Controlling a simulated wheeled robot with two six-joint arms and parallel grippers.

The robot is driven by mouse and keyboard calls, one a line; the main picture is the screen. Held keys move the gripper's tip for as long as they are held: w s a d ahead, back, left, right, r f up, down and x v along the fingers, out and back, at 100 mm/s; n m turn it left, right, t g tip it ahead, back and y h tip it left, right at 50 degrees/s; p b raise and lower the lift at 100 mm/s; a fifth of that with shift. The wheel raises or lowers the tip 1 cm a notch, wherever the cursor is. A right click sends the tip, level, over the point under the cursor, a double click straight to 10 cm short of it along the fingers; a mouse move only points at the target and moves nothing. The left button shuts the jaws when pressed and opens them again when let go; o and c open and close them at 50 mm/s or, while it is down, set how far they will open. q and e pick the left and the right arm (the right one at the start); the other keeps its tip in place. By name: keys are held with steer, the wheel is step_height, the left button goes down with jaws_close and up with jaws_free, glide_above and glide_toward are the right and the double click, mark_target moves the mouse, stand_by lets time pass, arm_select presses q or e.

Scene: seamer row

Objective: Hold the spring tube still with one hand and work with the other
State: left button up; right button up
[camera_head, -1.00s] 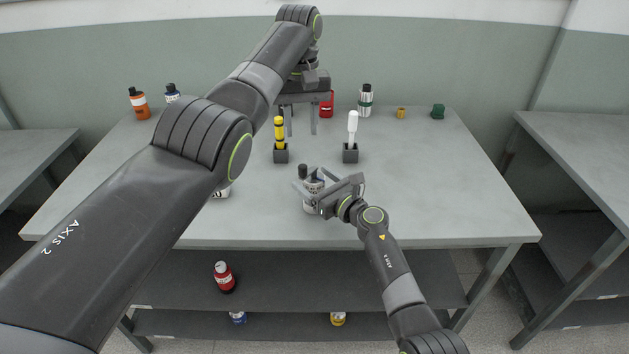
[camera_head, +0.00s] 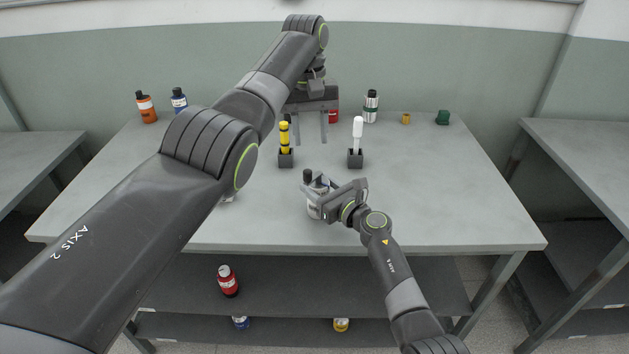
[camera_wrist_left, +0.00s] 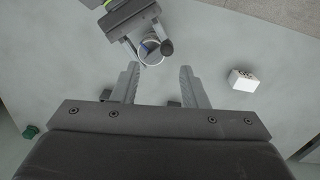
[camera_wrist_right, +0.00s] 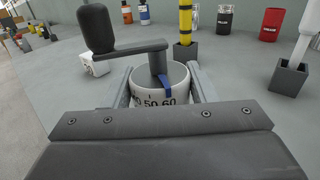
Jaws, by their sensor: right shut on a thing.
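The spring tube (camera_head: 313,208) is a white upright cylinder with printed numbers and a crank ending in a dark knob. It stands near the table's front middle. In the right wrist view the tube (camera_wrist_right: 160,101) shows a blue tab by its central post. My right gripper (camera_head: 322,205) is shut on its body, one finger on each side. My left gripper (camera_head: 310,136) is open and empty, pointing down above the table behind the tube. In the left wrist view the tube (camera_wrist_left: 150,52) lies beyond the gap between my open fingers (camera_wrist_left: 158,70).
A yellow stick (camera_head: 284,138) and a white stick (camera_head: 357,132) stand in dark square holders behind the tube. A white box (camera_wrist_left: 243,80) sits beside it. Bottles (camera_head: 146,107), a jar (camera_head: 370,106) and small caps (camera_head: 442,117) line the back. The table's right side is clear.

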arm_select(q)
steer(key=s+d+f+m+g+h, duration=0.4)
steer(key=s+d+m+g+h, duration=0.4)
steer(key=s+d+m+h, duration=0.35)
steer(key=t+h, duration=0.2)
steer(key=t, duration=1.7)
glide_toward(308, 174)
steer(key=x, duration=1)
steer(key=shift+w+f, duration=0.4)
steer(key=shift+w, duration=0.2)
jaws_close()
